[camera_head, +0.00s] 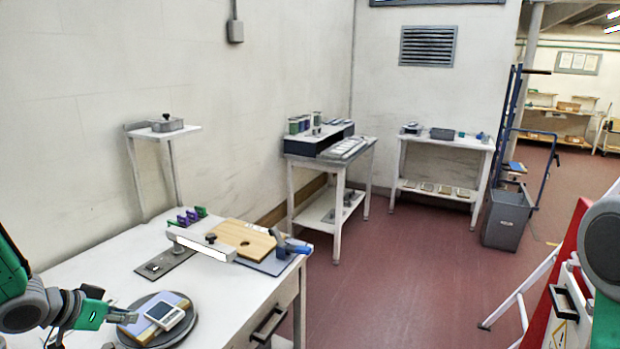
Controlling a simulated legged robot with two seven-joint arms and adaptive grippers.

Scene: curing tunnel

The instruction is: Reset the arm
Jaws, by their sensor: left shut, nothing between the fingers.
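My left arm comes in at the lower left, grey and green. Its left gripper (122,316) is shut and empty, level, just left of a round grey plate (184,335) on the white table (95,265). A small device with a screen (165,314) lies on a block on that plate. I cannot tell whether the fingertips touch the plate. Part of my right arm shows at the right edge; its gripper is out of view.
A wooden board with a hole (242,240), a white bar (200,245), purple and green clips (187,217) and a blue clamp (292,247) are farther back on the table. Side tables and a grey cart (505,219) stand beyond. The red floor (400,270) between is clear.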

